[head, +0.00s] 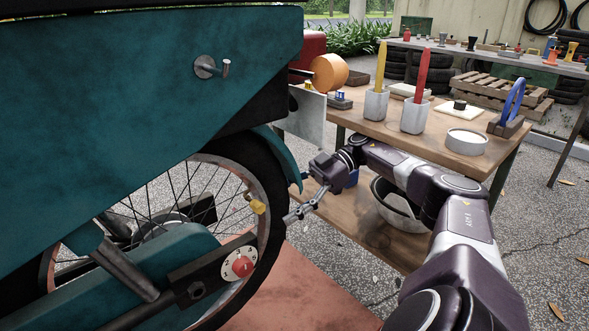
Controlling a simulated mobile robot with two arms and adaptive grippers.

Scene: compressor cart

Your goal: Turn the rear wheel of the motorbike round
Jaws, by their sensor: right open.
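The motorbike's rear wheel (268,200) has a black tyre, a rusty rim and thin spokes. It stands at the lower left, its upper part hidden behind the teal body panel (120,110). A yellow valve cap (258,207) shows at the rim's right side. A round dial with numbers (238,264) sits on a dark bar in front of the wheel. My right gripper (289,219) is open and empty, its fingertips at the tyre's right edge; I cannot tell whether they touch it. My left gripper is not in view.
A wooden table (440,130) behind my right arm holds two grey cups (376,104) and a round tin (465,141). A lower shelf (345,222) carries a pot (400,208). A teal fender (282,160) curves above the tyre. A reddish mat (310,290) lies below.

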